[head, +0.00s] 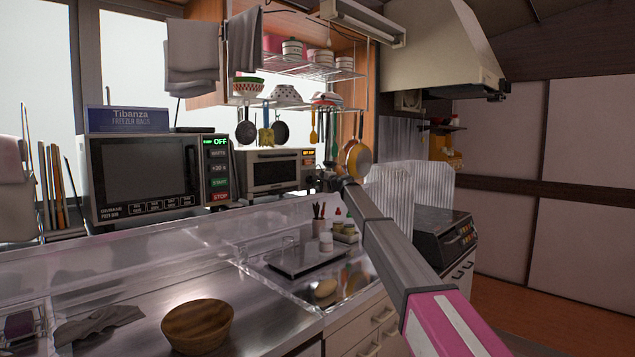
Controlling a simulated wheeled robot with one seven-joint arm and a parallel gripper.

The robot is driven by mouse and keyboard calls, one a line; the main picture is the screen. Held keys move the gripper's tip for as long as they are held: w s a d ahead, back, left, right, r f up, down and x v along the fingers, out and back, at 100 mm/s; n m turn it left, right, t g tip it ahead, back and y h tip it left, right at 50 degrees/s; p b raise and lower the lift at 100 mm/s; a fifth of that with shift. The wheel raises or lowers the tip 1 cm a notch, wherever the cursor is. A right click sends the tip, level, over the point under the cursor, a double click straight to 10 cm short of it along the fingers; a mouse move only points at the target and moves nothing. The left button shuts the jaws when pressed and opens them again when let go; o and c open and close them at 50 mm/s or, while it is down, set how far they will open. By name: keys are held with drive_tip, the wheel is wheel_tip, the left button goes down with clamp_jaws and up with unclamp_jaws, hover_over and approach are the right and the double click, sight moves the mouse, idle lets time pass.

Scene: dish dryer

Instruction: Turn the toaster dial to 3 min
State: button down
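The toaster (262,172) is a small pale oven with a dark glass door, standing on the back counter right of the microwave. A small lit orange display (308,153) shows at its upper right, too small to read. The dial is not clearly visible; the toaster's lower right front is partly behind my gripper. My gripper (324,182) is at the far end of my arm, dark and small, at the toaster's right front. I cannot tell whether it touches the toaster or whether its fingers are open or shut.
A microwave (150,180) reading OFF stands left of the toaster. Pans (357,160) and utensils hang close above my gripper. A clear low partition (160,250) runs along the counter. A wooden bowl (198,326) and a grey cloth (98,322) lie in front. A stove (442,235) stands right.

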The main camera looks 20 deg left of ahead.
drive_tip(key=shift+f+m, duration=0.2)
drive_tip(key=shift+m, duration=0.7)
drive_tip(key=c, duration=1.2)
unclamp_jaws()
drive_tip(key=v, duration=1)
drive_tip(key=shift+s+d+f, duration=0.1)
drive_tip(key=shift+s+d, duration=0.15)
drive_tip(key=shift+d, duration=0.1)
